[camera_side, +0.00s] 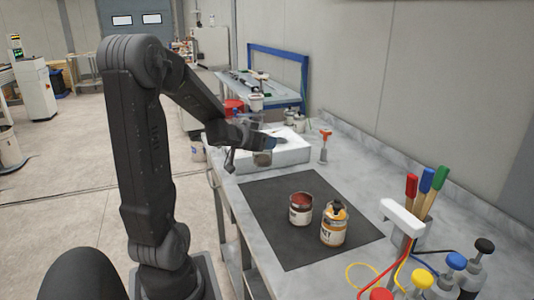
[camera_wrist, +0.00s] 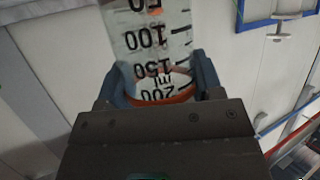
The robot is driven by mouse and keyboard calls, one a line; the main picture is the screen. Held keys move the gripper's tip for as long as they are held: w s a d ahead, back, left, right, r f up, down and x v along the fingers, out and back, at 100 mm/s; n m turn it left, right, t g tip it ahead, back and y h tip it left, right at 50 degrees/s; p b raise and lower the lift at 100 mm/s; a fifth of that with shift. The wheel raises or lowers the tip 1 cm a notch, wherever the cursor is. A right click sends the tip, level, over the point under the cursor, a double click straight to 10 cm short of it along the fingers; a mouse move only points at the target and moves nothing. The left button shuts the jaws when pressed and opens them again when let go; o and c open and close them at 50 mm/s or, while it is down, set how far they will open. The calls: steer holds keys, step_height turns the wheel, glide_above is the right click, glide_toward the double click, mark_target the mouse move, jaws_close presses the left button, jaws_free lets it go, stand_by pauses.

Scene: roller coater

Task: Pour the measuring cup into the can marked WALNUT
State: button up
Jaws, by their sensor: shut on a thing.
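My gripper (camera_side: 268,144) is shut on the clear measuring cup (camera_side: 262,158), above or beside the white platform on the bench. In the wrist view the blue fingertips of my gripper (camera_wrist: 163,82) sit on either side of the measuring cup (camera_wrist: 150,42), whose black marks read upside down. An orange-red band crosses the cup near the fingers; I cannot tell how full it is. The reddish can's label is too small to read.
The dark mat (camera_side: 270,240) has free room left of the cans. A white platform (camera_side: 290,150) stands behind it. An orange-topped tool (camera_side: 324,146) stands upright nearby. A pot with coloured handles (camera_side: 410,232) and several capped bottles (camera_side: 450,270) crowd the front right.

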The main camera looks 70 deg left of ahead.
steer(key=shift+d, duration=0.1)
stand_by(0.3)
steer(key=w+d+r+m+h, duration=0.15)
steer(key=d+m+h, duration=0.35)
steer(key=d, duration=0.6)
steer(key=w+d+m+h, duration=0.2)
steer(key=d+m+h, duration=0.25)
steer(key=d, duration=0.55)
step_height(320, 180, down, 7)
steer(key=a+n+h, duration=0.1)
steer(key=n+h, duration=0.5)
steer(key=n, duration=0.3)
steer(key=shift+w, duration=0.2)
steer(key=shift+a+f, duration=0.1)
steer(key=shift+a+n+t+h, duration=0.15)
steer(key=shift+n+t+h, duration=0.15)
steer(key=shift+n+h, duration=0.25)
steer(key=shift+w+a+n, duration=0.1)
steer(key=shift+n, duration=0.4)
